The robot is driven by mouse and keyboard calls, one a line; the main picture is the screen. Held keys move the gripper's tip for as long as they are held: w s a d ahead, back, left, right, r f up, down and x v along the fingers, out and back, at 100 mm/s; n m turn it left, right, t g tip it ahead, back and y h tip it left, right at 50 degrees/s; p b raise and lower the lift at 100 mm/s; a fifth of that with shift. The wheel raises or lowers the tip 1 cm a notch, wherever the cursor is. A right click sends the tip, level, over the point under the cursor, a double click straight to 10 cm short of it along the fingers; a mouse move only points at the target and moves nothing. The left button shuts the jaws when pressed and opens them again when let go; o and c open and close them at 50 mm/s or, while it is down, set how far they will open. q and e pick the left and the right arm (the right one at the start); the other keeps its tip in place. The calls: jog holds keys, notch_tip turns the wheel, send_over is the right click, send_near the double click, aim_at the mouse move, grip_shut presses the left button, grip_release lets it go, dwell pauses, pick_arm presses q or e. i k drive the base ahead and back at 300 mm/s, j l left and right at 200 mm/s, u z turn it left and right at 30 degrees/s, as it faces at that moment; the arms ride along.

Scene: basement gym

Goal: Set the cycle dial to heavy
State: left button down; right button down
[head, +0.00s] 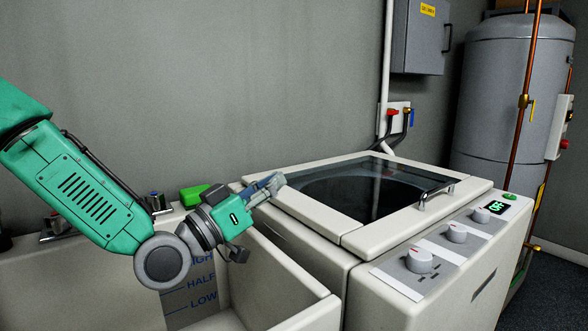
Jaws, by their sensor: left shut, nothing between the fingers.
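A cream top-loading washing machine (430,308) stands at the centre right with its dark glass lid (365,185) closed. Its sloped front panel carries three white dials: a near one (419,260), a middle one (457,233) and a far one (482,215). Their labels are too small to read, so I cannot tell which is the cycle dial. My left gripper (278,181) is shut and empty by the machine's left back edge, well away from the dials. My right gripper is not in view.
A pale sink (290,314) with level markings lies left of the machine, below my left arm. A green block (195,195) and a tap (156,201) are at its back. A metal lid handle (437,194) rises near the panel. A grey tank (510,95) stands behind.

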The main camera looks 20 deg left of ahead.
aim_at(418, 260)
jog(key=k+l, duration=0.3)
jog(key=k, duration=0.15)
jog(key=k+l, duration=0.35)
jog(key=k, duration=0.1)
